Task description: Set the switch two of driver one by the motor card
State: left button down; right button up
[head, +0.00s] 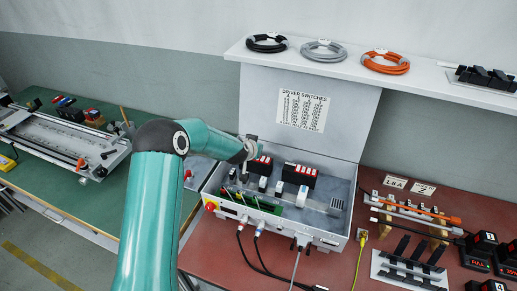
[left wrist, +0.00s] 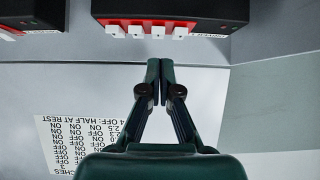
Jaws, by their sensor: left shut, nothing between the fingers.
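Two black drivers with red switch blocks stand at the back of the open grey box (head: 341,200). The left one (head: 262,163) is partly behind my gripper, the right one (head: 299,170) is clear. In the left wrist view one driver (left wrist: 215,12) shows a red block with a row of white switches (left wrist: 157,32). My left gripper (left wrist: 160,66) is shut and empty, its tips a little apart from that row in the picture. It also shows in the head view (head: 246,168). A switch chart (head: 302,109) is on the raised lid. A card reading 1.8A (head: 395,182) lies on the red table.
A shelf (head: 425,80) with coiled cables juts out above the lid. A green board (head: 250,208) and white parts stand in the box. Cables hang from its front. Tools and black racks (head: 410,262) fill the right of the table. A green bench is at left.

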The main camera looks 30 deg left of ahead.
pick_arm(q)
notch_tip(320, 180, up, 3)
jog(key=shift+w+r+p, duration=0.15)
jog(key=shift+p, duration=0.95)
jog(key=shift+b+v, duration=0.6)
jog(key=shift+v, duration=0.2)
jog(key=w+r+v, duration=0.1)
jog(key=v, duration=0.6)
jog(key=shift+s+r, duration=0.25)
jog(key=shift+r, duration=0.05)
pick_arm(e)
jog(key=shift+a+v, duration=0.25)
jog(key=shift+v, duration=0.95)
